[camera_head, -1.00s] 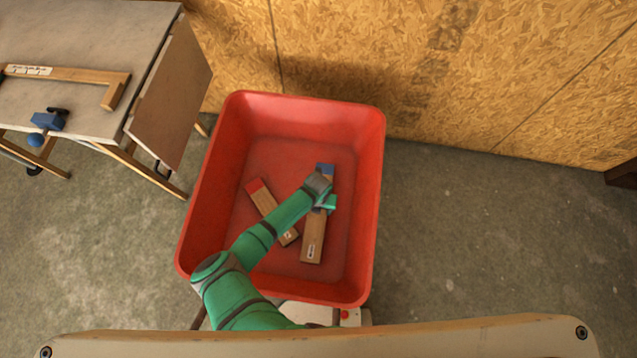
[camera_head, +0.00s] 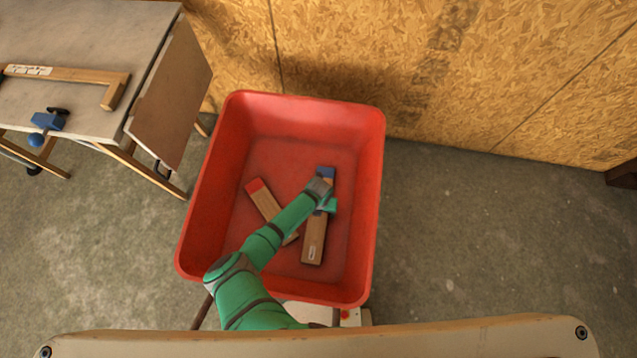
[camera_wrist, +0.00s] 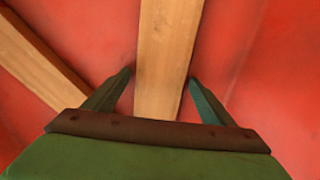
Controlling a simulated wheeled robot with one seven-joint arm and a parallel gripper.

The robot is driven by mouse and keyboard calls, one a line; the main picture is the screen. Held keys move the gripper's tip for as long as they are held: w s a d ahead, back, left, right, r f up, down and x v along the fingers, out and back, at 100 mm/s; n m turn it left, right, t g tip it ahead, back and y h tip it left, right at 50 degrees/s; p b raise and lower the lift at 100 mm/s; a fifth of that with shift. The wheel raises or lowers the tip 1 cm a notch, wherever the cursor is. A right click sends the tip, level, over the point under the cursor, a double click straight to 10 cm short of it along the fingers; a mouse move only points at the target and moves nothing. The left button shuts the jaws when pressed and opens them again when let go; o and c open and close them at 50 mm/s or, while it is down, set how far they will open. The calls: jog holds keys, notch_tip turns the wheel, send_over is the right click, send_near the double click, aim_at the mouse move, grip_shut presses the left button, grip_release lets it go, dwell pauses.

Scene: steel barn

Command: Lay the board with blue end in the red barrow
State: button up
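The board with the blue end (camera_head: 314,235) lies in the red barrow (camera_head: 369,215), right of its middle, with its blue end (camera_head: 326,172) toward the back. My gripper (camera_head: 325,196) is low inside the barrow, over the board near the blue end, and hides part of it. In the wrist view the plain wood of the board (camera_wrist: 167,55) runs between my two fingers (camera_wrist: 160,76). The fingers are open, with a thin gap at the left finger; the right finger is very close to the board's edge.
A board with a red end (camera_head: 265,202) lies slanted to the left in the barrow, partly behind my arm. A workbench (camera_head: 75,105) at the left holds a wooden square (camera_head: 75,75) and a blue clamp (camera_head: 48,121). A chipboard wall (camera_head: 400,50) stands behind. Floor at the right is clear.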

notch_tip(320, 180, up, 12)
jog(key=shift+r, duration=0.15)
dwell(0.5)
dwell(0.4)
